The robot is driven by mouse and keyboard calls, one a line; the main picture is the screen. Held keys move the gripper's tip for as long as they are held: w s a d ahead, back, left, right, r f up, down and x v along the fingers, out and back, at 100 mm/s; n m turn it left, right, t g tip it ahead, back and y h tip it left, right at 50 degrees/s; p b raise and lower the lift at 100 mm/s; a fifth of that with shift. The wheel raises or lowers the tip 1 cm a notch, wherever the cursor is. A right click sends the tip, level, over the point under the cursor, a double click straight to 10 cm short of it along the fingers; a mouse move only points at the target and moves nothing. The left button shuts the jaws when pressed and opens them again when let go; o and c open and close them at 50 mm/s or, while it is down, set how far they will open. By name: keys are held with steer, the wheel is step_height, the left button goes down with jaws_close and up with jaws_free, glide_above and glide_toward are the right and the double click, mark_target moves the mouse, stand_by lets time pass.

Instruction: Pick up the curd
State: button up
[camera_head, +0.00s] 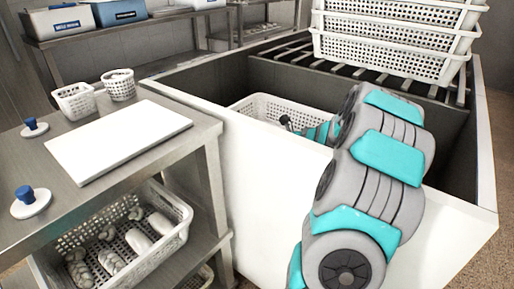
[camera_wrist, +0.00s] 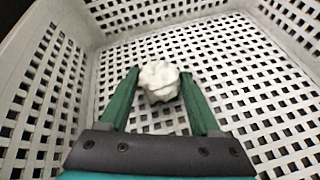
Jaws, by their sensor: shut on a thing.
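The curd (camera_wrist: 159,85) is a lumpy white piece in the wrist view, between the two green fingers of my gripper (camera_wrist: 160,75). My gripper is shut on it. The curd is inside a white perforated basket (camera_wrist: 250,85), above or at its floor; I cannot tell if it touches the floor. In the head view, the basket (camera_head: 262,103) stands inside the large white-walled vat, and my arm reaches down into it. The curd and the fingertips are hidden there.
The vat's white wall (camera_head: 255,165) surrounds the basket. Stacked white baskets (camera_head: 390,45) stand on a slatted rack behind. At left, a steel table holds a white board (camera_head: 118,140), two small baskets and blue-handled discs. A basket (camera_head: 170,245) with several pale pieces sits below.

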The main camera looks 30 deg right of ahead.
steer(key=shift+c, duration=0.6)
steer(key=shift+r, duration=0.15)
steer(key=shift+r, duration=0.65)
step_height(320, 180, up, 2)
steer(key=shift+s+d+r, duration=0.1)
steer(key=shift+s+r, duration=0.05)
steer(key=shift+r, duration=0.05)
steer(key=s, duration=1)
steer(key=s+d+r, duration=0.1)
steer(key=s, duration=0.4)
steer(key=shift+s, duration=0.35)
